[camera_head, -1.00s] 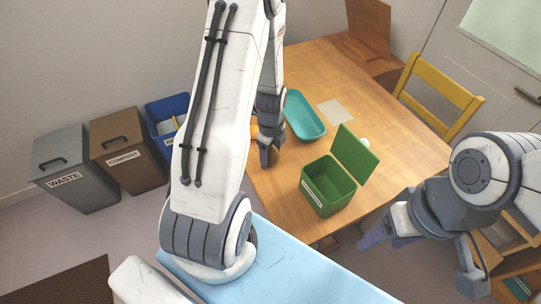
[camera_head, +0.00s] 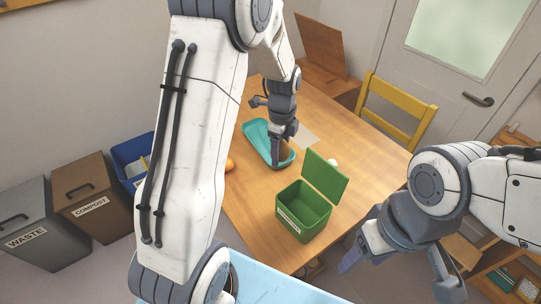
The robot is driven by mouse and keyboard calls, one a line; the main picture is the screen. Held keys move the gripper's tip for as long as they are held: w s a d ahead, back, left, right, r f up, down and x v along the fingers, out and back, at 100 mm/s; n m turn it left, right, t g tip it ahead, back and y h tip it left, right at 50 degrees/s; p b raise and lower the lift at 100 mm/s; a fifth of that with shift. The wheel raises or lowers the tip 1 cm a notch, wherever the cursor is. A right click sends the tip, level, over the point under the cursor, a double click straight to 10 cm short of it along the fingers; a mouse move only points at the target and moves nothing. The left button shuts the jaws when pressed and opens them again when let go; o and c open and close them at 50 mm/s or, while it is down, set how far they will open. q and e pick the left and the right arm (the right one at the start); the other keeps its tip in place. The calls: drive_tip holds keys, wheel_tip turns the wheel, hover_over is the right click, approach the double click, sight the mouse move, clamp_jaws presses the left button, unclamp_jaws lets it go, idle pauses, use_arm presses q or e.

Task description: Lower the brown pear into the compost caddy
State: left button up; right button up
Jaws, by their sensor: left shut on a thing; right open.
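The green compost caddy (camera_head: 292,225) stands on the wooden table with its lid (camera_head: 325,178) swung up and open. My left gripper (camera_head: 282,152) is shut on the brown pear (camera_head: 284,149), which is mostly hidden by the fingers. In the picture they overlap the right end of the teal tray (camera_head: 257,142), behind the caddy; I cannot tell their height above it. My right gripper (camera_head: 398,272) is open and empty, to the right of the caddy and off the table's near side.
An orange fruit (camera_head: 229,164) lies near the table's left edge, partly behind my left arm. A small white item (camera_head: 333,162) sits behind the caddy's lid. A yellow chair (camera_head: 397,100) is at the far right side. Waste, compost and blue bins stand on the floor at left.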

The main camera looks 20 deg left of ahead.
use_arm(q)
drive_tip(key=s+d+r+p, duration=0.4)
drive_tip(key=d+r, duration=0.1)
drive_tip(key=r, duration=0.1)
drive_tip(key=b, duration=0.1)
hover_over(301, 219)
wheel_tip(301, 219, down, 3)
drive_tip(key=shift+r, duration=0.1)
drive_tip(key=shift+f, duration=0.2)
idle(0.4)
drive_tip(key=shift+f+b, duration=3.25)
drive_tip(key=shift+f, duration=1.25)
drive_tip(key=shift+f+b, duration=1.75)
drive_tip(key=shift+f, duration=0.7)
